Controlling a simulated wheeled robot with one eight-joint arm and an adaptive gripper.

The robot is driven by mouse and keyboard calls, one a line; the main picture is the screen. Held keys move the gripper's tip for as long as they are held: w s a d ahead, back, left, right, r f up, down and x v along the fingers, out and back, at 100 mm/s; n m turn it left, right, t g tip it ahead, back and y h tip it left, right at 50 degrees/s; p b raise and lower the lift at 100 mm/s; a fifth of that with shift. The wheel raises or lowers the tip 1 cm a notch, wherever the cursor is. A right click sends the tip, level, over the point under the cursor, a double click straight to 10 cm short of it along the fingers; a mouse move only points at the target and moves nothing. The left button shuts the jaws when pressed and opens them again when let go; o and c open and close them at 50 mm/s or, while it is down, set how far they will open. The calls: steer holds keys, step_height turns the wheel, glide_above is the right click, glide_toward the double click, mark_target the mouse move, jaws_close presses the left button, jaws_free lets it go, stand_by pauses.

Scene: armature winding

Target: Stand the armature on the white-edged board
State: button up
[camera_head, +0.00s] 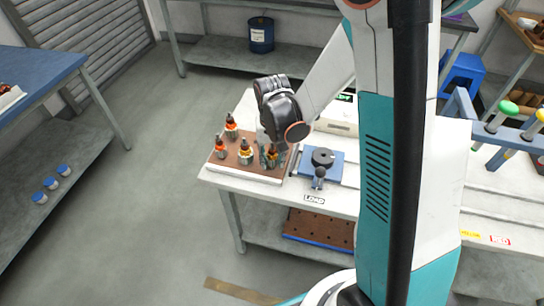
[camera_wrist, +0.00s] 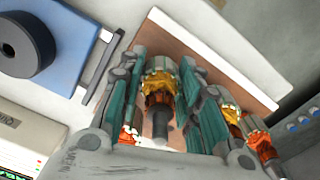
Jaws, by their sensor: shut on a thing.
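The white-edged board (camera_head: 237,173) has a brown top and lies at the left end of the white table; its white edge and brown top also show in the wrist view (camera_wrist: 220,50). My gripper (camera_head: 268,158) is over the board's right part, pointing down. In the wrist view its green-sided fingers (camera_wrist: 161,95) are shut on an armature (camera_wrist: 158,82) with orange-yellow windings and a dark shaft. This armature (camera_head: 271,160) looks upright; I cannot tell whether it touches the board. Three other armatures (camera_head: 245,153) stand on the board to the left of my gripper.
A blue fixture (camera_head: 335,174) with a dark round part is just right of the board, by the LOAD label (camera_head: 314,199). A pale instrument box (camera_head: 338,118) stands behind it. Open floor lies to the left.

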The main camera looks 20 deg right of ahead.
steer(key=shift+f+b, duration=0.5)
steer(key=shift+f, duration=0.1)
stand_by(0.7)
steer(key=o, duration=1.3)
step_height(320, 180, up, 12)
